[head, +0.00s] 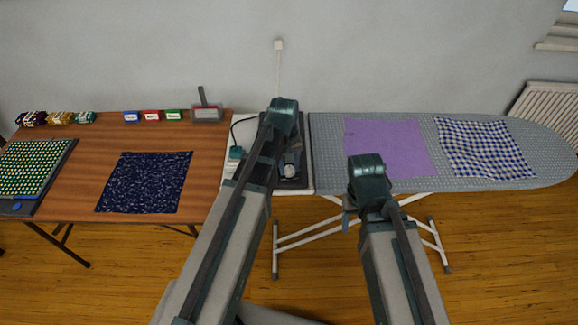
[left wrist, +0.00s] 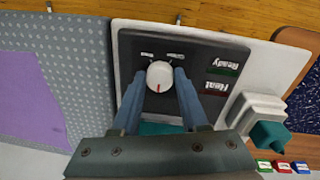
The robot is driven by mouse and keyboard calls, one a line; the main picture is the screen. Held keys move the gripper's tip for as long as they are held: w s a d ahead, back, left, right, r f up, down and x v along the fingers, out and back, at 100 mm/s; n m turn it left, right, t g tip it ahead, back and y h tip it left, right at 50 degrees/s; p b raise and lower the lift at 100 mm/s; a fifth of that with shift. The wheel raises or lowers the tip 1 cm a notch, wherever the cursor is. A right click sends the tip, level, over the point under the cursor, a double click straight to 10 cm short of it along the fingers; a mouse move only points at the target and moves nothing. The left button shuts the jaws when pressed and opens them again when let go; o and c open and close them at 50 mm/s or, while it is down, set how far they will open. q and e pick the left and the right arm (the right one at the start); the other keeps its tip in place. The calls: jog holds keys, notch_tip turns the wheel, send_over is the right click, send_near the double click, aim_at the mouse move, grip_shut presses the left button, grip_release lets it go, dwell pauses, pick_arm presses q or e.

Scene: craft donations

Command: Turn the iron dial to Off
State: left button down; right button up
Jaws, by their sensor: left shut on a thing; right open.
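The iron dial (left wrist: 159,76) is a round white knob with a red mark, set on a dark panel (left wrist: 200,50). In the left wrist view the red mark points down, toward the gripper's base. Small white labels above the dial are too small to read. My left gripper (left wrist: 158,82) is shut on the dial, one finger on each side. In the head view my left arm covers much of the panel (head: 298,182). My right gripper (head: 348,215) is open in front of the ironing board, mostly hidden behind its own wrist.
"Ready" and "Heat" labels (left wrist: 222,76) sit beside the dial. A white and teal block (head: 233,160) stands left of the panel. The ironing board (head: 330,165) carries purple cloth (head: 390,145) and checked cloth (head: 482,148). The wooden table (head: 205,150) holds navy cloth (head: 147,182) and small boxes (head: 150,116).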

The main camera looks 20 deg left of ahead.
aim_at(288, 171)
pick_arm(q)
jog(key=shift+c, duration=2.2)
grip_release()
jog(key=shift+r, duration=0.15)
notch_tip(288, 171, up, 14)
jog(key=p, duration=1.4)
jog(key=shift+s+a+f, duration=0.2)
jog(key=shift+a+f, duration=0.05)
jog(key=shift+a, duration=0.1)
jog(key=s+d+f+m+y+b, duration=0.1)
jog(key=s+d+f+m+b, duration=0.2)
jog(key=s, duration=0.4)
jog(key=s+d+f+m+b, duration=0.4)
jog(key=s+d+m, duration=0.2)
jog(key=s+d, duration=0.1)
jog(key=shift+s+d+y, duration=0.2)
jog(key=shift+d+y, duration=0.2)
jog(key=shift+d, duration=0.25)
